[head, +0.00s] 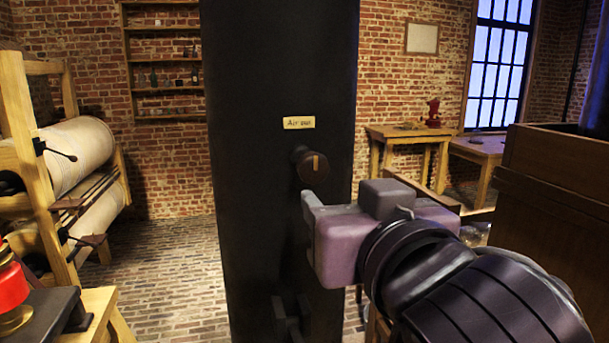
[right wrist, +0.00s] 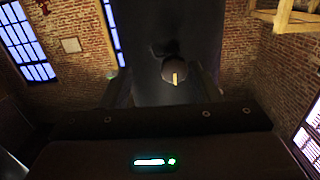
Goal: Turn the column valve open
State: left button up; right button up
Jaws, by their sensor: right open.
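My right gripper (head: 308,207) is just below and in front of the knob in the head view, open and empty. In the right wrist view the knob (right wrist: 172,68) appears ahead, between and beyond the two dark fingers, with its mark upright. Contact is not visible. My left gripper is not in view.
A wooden frame with large cloth rolls (head: 82,155) stands at the left, near a red object (head: 12,285). A dark wooden cabinet (head: 560,190) stands close at the right. Tables (head: 405,133) and a window are behind. Brick floor (head: 170,270) is clear left of the column.

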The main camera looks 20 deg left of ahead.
aim_at(316, 170)
jog(key=shift+n+y, duration=0.3)
jog(key=w+a, duration=0.1)
jog(key=w+a+r+p, duration=0.1)
jog(key=w+a, duration=0.1)
jog(key=w+a+r+p, duration=0.1)
jog(key=shift+w+a, duration=0.15)
jog(key=shift+a, duration=0.25)
jog(key=shift+w+a, duration=0.2)
jog(key=shift+w, duration=0.05)
jog(key=shift+c, duration=0.9)
jog(key=c, duration=0.8)
